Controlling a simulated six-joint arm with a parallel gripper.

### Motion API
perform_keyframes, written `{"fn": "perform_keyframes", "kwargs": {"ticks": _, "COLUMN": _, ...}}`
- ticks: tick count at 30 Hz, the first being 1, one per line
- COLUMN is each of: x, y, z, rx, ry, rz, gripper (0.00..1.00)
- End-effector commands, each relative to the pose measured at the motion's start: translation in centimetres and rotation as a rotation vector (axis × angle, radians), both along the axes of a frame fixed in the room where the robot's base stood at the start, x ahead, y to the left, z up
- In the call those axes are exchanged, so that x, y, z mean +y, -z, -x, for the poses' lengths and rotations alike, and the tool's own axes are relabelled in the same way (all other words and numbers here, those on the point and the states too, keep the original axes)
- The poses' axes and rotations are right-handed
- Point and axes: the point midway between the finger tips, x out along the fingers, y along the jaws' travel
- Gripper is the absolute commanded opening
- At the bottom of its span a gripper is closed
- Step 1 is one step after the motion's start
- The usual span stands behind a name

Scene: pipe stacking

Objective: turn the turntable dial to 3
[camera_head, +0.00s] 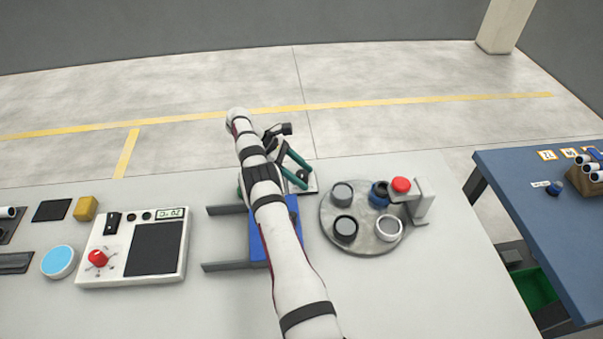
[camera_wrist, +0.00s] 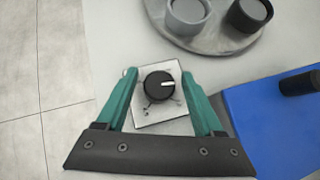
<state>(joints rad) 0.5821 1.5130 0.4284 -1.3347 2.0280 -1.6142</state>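The turntable dial (camera_wrist: 160,86) is a black round knob with a white pointer mark, on a small pale plate (camera_wrist: 144,117) with marks around it. In the wrist view the pointer is directed to the right; the plate's labels are too small to read. My gripper (camera_wrist: 160,75) is open, with its green fingers on either side of the dial and apart from it. In the head view my gripper (camera_head: 295,170) is over the plate beside the turntable (camera_head: 366,235), a grey disc carrying several round cups; my arm hides part of the area.
A blue block (camera_head: 286,240) lies under my arm next to grey bars. A post with a red button (camera_head: 401,185) stands at the turntable's right edge. A white device with a red knob (camera_head: 97,257) is at the left. A blue table (camera_head: 540,195) is at the right.

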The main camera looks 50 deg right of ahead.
Motion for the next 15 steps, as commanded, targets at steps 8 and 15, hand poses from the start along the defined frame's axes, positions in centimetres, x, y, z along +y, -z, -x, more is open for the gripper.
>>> {"fn": "perform_keyframes", "kwargs": {"ticks": 8, "x": 0.0, "y": -0.1, "z": -0.1, "rx": -0.002, "ry": -0.003, "rz": 0.001, "gripper": 0.74}}
{"fn": "perform_keyframes", "kwargs": {"ticks": 15, "x": 0.0, "y": -3.6, "z": -0.1, "rx": -0.005, "ry": -0.001, "rz": 0.002, "gripper": 0.74}}
